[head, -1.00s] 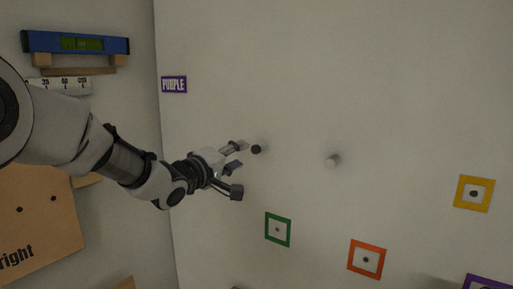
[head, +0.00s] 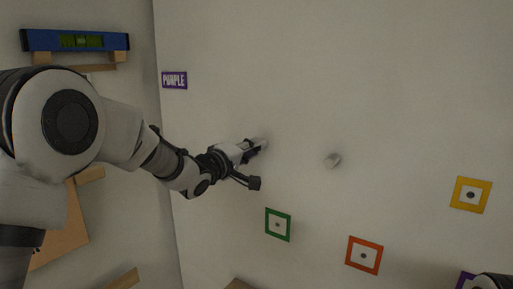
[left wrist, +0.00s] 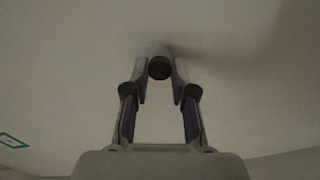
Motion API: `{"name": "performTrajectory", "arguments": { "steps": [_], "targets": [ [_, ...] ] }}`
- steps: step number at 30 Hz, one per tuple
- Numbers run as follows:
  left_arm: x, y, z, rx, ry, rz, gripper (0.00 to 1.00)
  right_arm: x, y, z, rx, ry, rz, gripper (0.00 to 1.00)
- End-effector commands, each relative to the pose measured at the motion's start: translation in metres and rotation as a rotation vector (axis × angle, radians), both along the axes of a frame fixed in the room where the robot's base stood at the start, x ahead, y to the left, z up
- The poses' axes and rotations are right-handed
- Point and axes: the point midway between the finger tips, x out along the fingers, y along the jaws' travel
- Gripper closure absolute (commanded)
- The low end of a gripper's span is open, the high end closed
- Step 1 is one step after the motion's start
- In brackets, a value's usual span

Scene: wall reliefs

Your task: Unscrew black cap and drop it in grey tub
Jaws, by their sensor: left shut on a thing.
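The black cap (left wrist: 159,69) is the dark round end of a short light stub on the pale wall, seen end-on in the left wrist view. My left gripper (left wrist: 160,72) is shut on it, with one finger on each side. In the head view my left gripper (head: 261,145) reaches to the wall and hides the cap. The grey tub is not seen in either view. My right gripper is not seen; only a dark and white piece, which may be part of my right arm, shows at the bottom right corner of the head view.
A purple label (head: 174,80) is at upper left. A blue level (head: 75,41) rests on the left wall.

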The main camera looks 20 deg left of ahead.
Motion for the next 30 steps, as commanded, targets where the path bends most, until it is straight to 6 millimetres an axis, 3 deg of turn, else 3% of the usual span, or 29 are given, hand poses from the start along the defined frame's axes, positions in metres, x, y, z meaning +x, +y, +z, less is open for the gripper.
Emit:
{"name": "performTrajectory", "arguments": {
  "steps": [5, 7, 10, 19, 26, 30],
  "targets": [
    [0.0, 0.0, 0.012, -0.181, 0.072, 0.001, 0.97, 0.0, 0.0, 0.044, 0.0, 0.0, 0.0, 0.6],
    [-0.001, 0.0, -0.001, -0.305, 0.114, 0.001, 0.97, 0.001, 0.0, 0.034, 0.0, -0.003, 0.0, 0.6],
    [-0.001, 0.0, 0.0, -0.41, 0.149, 0.0, 0.97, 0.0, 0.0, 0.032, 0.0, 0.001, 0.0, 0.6],
    [-0.001, 0.0, 0.0, -0.446, 0.162, 0.0, 0.97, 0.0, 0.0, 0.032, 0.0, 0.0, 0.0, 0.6],
    [-0.001, 0.001, 0.0, -0.79, 0.288, 0.0, 0.97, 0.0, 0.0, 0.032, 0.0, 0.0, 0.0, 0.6],
    [-0.001, 0.001, 0.0, -0.847, 0.309, 0.0, 0.97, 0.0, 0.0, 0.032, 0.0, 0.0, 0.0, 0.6]
  ]
}}
